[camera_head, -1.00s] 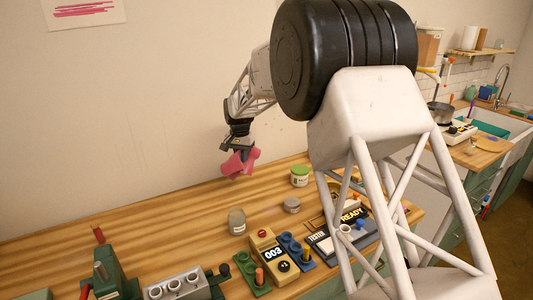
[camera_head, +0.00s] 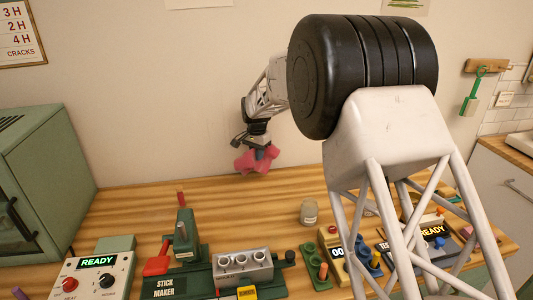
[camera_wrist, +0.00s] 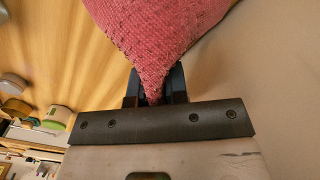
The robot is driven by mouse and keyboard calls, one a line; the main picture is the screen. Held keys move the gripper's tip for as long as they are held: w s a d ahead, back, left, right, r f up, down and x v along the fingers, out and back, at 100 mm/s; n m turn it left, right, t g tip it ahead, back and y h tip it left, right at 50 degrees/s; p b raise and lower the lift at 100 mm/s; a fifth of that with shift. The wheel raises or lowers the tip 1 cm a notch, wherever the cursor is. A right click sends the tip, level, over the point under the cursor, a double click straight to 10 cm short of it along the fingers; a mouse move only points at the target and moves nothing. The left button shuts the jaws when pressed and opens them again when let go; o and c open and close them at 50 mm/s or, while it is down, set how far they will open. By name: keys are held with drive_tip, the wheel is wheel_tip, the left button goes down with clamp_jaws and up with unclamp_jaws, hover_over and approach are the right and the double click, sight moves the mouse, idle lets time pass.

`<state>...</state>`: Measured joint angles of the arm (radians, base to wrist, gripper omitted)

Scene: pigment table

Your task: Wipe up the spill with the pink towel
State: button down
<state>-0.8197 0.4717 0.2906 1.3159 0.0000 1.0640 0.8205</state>
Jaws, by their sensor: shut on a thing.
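The pink towel (camera_head: 256,161) hangs from my gripper (camera_head: 258,150), above the back part of the wooden table near the wall. In the wrist view the towel (camera_wrist: 157,35) is pinched at one corner between the dark fingers of my gripper (camera_wrist: 157,88). Its loose part spreads beyond the fingertips. I cannot make out a spill on the table in either view.
A stick maker (camera_head: 181,284), a grey holder (camera_head: 243,268), a control box reading READY (camera_head: 97,278) and a glass jar (camera_head: 309,212) stand along the table front. A green oven (camera_head: 50,180) stands at left.

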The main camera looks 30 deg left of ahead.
sight(258, 183)
drive_tip(key=shift+f, duration=0.15)
drive_tip(key=shift+f, duration=4.35)
drive_tip(key=shift+c, duration=1.4)
unclamp_jaws()
drive_tip(key=shift+f, duration=0.2)
drive_tip(key=shift+f, duration=0.9)
drive_tip(key=c, duration=1.6)
drive_tip(key=shift+r, duration=0.3)
